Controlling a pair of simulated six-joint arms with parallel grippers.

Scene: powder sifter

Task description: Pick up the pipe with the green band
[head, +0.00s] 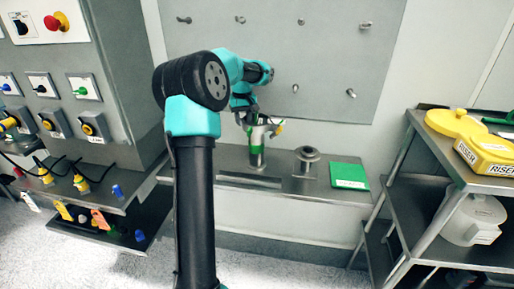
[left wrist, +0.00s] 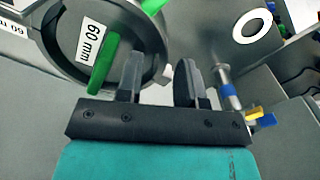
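The pipe with the green band (head: 257,158) is a metal cylinder standing upright on the grey wall ledge in the head view. My left gripper (head: 256,122) is at the pipe's top end and partly hides it. In the left wrist view my left gripper (left wrist: 158,75) has its two dark fingers apart, with nothing clearly between them. My right gripper is not in view.
A metal flanged piece (head: 307,160) and a green plate (head: 349,175) are on the ledge (head: 225,193) right of the pipe. A pegboard (head: 325,60) rises behind. A control cabinet (head: 110,60) stands left, and a shelf rack (head: 415,195) with yellow containers (head: 487,150) stands right.

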